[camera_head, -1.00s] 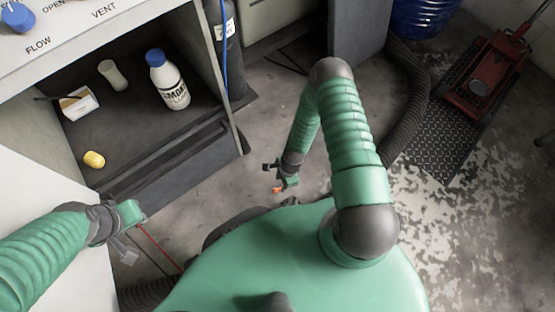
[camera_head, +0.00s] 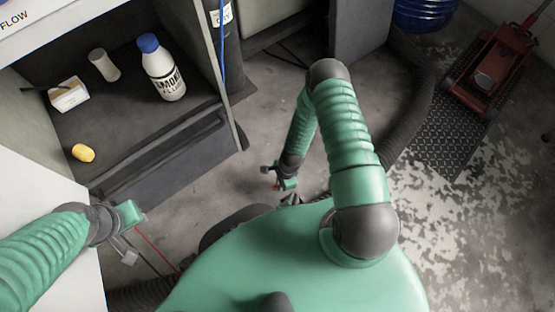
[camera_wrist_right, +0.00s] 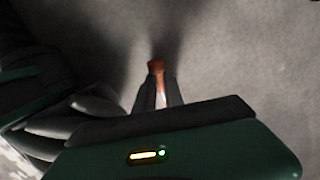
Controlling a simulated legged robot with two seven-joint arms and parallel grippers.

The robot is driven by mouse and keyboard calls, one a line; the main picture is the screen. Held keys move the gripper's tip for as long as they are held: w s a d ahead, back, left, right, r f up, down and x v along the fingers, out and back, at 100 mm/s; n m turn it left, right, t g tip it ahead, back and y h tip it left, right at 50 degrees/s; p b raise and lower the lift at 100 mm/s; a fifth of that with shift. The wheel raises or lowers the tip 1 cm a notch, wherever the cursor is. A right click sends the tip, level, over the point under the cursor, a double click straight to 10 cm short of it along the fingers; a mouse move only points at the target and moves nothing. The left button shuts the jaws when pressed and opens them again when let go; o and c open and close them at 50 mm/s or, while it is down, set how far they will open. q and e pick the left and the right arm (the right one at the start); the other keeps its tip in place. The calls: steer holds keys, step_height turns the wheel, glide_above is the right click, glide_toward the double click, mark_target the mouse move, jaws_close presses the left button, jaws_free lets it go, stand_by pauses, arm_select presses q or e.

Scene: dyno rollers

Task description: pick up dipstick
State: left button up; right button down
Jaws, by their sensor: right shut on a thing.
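My right gripper (camera_head: 275,179) hangs low over the concrete floor, in the middle of the head view. It is shut on a small orange-red piece, which I take to be the handle of the dipstick (camera_wrist_right: 155,67). In the right wrist view it sticks out between the dark fingers, and a paler part lies between them. The rest of the dipstick is hidden or too small to make out. My left gripper (camera_head: 126,247) is at the lower left, beside the white panel. Its fingers are too unclear to tell whether they are open.
An open cabinet holds a white bottle with a blue cap (camera_head: 161,70), a small box (camera_head: 68,95), a pale container (camera_head: 104,65) and a yellow piece (camera_head: 83,153). A red floor jack (camera_head: 492,72) and a thick black hose (camera_head: 408,120) are at right. Open floor lies between.

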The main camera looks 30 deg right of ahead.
steer(key=w+a+r+n+p, duration=0.1)
steer(key=w+r+n+p, duration=0.25)
steer(key=r, duration=0.95)
steer(key=w+a+r+n+g+p, duration=0.1)
steer(key=w+r+n+p, duration=0.3)
steer(key=r, duration=0.9)
steer(key=w+a+r+n+p, duration=0.1)
steer(key=w+r+n+p, duration=0.3)
steer(key=r, duration=0.8)
step_height(320, 180, up, 48)
steer(key=s+d+n+g+h+p, duration=0.1)
steer(key=n+p, duration=0.8)
steer(key=p, duration=3.1)
steer(key=shift+s+r+h, duration=0.2)
steer(key=shift+s+h, duration=0.2)
steer(key=shift+s, duration=0.5)
